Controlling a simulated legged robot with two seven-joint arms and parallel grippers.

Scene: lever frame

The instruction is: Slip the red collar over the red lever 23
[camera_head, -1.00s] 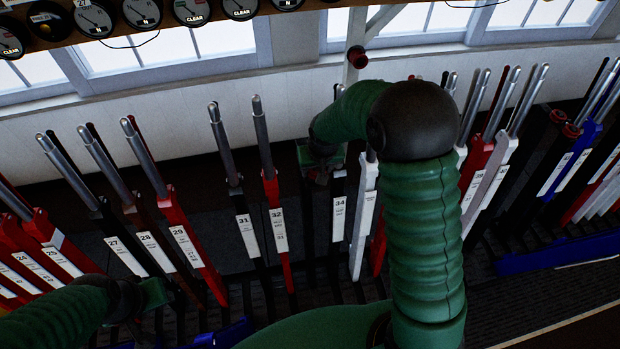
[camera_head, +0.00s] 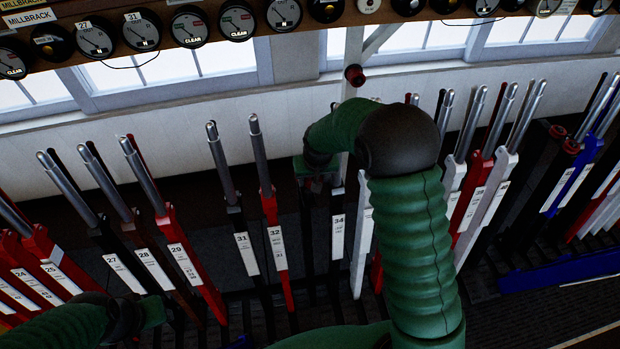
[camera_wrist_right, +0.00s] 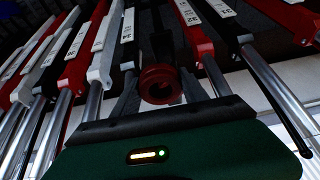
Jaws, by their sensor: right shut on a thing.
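A red collar (camera_wrist_right: 161,84) shows in the right wrist view, its round hole facing the camera, between the dark fingers of my right gripper (camera_wrist_right: 160,98). The right gripper (camera_head: 318,178) is shut on it; in the head view it is in front of the wall, close to lever 34 (camera_head: 338,222). The collar is around no lever that I can see. My left gripper (camera_head: 150,312) is low at the left, its fingers not clear. Red levers with plates 24 and 25 (camera_head: 52,262) stand at the left edge. I cannot make out a plate 23.
Lever 31 (camera_head: 222,165) and red lever 32 (camera_head: 268,205) stand left of my right gripper. A white lever (camera_head: 361,245) stands close on its right. Dark levers at the right bear red rings (camera_head: 571,146). Gauges (camera_head: 141,32) line a shelf above.

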